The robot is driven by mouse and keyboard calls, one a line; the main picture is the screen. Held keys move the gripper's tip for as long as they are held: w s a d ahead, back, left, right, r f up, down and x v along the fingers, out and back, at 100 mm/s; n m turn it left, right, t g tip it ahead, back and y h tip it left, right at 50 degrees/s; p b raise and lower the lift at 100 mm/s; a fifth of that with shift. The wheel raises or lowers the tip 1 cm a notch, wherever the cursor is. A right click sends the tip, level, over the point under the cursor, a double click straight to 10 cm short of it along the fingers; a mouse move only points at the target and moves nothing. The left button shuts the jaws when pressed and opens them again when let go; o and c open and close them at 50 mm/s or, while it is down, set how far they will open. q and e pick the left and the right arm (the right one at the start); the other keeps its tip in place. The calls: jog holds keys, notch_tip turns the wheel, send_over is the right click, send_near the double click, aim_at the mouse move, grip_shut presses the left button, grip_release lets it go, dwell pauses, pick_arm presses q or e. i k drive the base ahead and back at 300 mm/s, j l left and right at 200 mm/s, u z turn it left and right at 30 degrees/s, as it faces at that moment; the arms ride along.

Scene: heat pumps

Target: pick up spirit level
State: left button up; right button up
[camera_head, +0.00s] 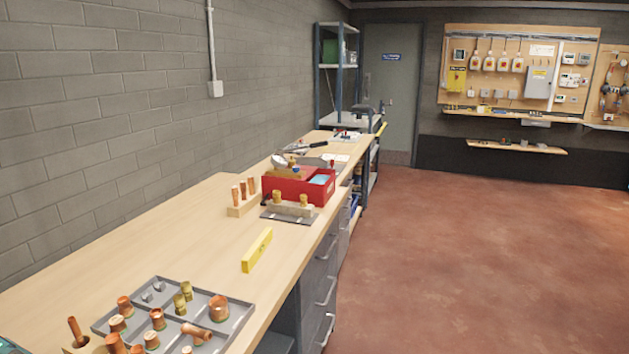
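A yellow spirit level (257,250) lies on the wooden workbench (175,245), close to the bench's right edge. It is long and narrow and points away from me. It sits between a grey tray of fittings in front and a red toolbox behind, and nothing touches it.
The grey tray (246,304) holds several copper and brass fittings. Behind the level are a red box (292,190), a dark plate with fittings (290,218) and a wooden block with copper pieces (243,208). Drawers (325,262) line the bench front. Red floor (470,270) is clear.

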aim_at(258, 248)
jog(key=k+j+z, duration=0.2)
jog(key=z, duration=0.35)
jog(key=l+z, duration=0.35)
jog(key=i+l+z, duration=0.1)
jog(key=l+z, duration=0.25)
jog(key=l, duration=0.2)
jog(key=i+l+z, duration=0.1)
jog(key=l+z, duration=0.2)
jog(key=l, duration=0.15)
jog(key=i+l+u, duration=0.15)
jog(key=i+l, duration=0.85)
jog(key=i+j+u, duration=0.15)
jog(key=i+u, duration=0.75)
jog(key=i+l+u, duration=0.1)
jog(key=i+u, duration=0.35)
jog(key=i+l+u, duration=0.25)
jog(key=u, duration=0.2)
jog(key=i+u, duration=0.3)
jog(key=u, duration=0.2)
jog(key=i+l+u, duration=0.2)
jog(key=u, duration=0.25)
jog(key=i+l+u, duration=0.25)
jog(key=u, duration=0.25)
jog(key=i+l+u, duration=0.25)
jog(key=u, duration=0.2)
jog(key=i+l+u, duration=0.15)
jog(key=l+u, duration=0.35)
